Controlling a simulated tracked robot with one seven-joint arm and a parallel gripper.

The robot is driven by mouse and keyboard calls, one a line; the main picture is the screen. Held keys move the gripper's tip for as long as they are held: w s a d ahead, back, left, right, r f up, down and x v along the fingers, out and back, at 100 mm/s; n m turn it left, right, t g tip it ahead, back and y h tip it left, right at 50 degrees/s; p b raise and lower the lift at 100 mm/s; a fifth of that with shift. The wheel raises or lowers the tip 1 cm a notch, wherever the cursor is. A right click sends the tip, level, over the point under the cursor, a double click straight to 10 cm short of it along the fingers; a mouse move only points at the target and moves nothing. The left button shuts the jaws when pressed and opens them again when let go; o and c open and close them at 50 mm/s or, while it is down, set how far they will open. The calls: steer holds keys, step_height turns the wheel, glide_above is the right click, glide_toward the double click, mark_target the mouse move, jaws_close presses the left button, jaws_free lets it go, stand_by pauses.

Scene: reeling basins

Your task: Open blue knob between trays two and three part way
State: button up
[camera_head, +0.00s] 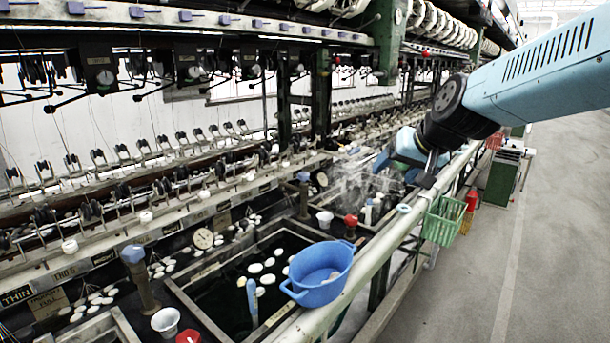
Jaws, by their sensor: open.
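A blue knob (132,254) tops an upright post at the lower left, between the basin at the bottom left corner and the middle basin (190,303). Another blue knob (303,176) tops a post farther back, by the far corner of the middle basin and the basin beyond it. I cannot read tray numbers to tell which is between trays two and three. My gripper (427,174) is open, hanging over the front rail at the right, well apart from both knobs. Its fingertips are small and partly hidden by my arm.
A blue bowl (320,274) stands at the middle basin's front edge. A red knob (350,220) and white cups (165,321) stand near the basins. A green basket (443,219) hangs on the pale rail (372,252). Steam rises near my gripper. The floor at right is clear.

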steer(key=w+a+f+m+t, duration=0.15)
steer(key=w+a, duration=0.35)
steer(key=w, duration=0.8)
steer(key=m+t+h, duration=0.3)
steer(key=t+h, duration=0.4)
steer(key=h, duration=0.3)
glide_toward(306, 173)
steer(key=x, duration=1.1)
steer(key=shift+w+a+f, duration=0.2)
steer(key=shift+w+f, duration=0.2)
steer(key=shift+w, duration=0.05)
steer(key=c, duration=0.9)
steer(key=shift+a, duration=0.2)
steer(key=shift+c, duration=0.3)
steer(key=shift+d+n, duration=0.1)
steer(key=shift+n, duration=0.15)
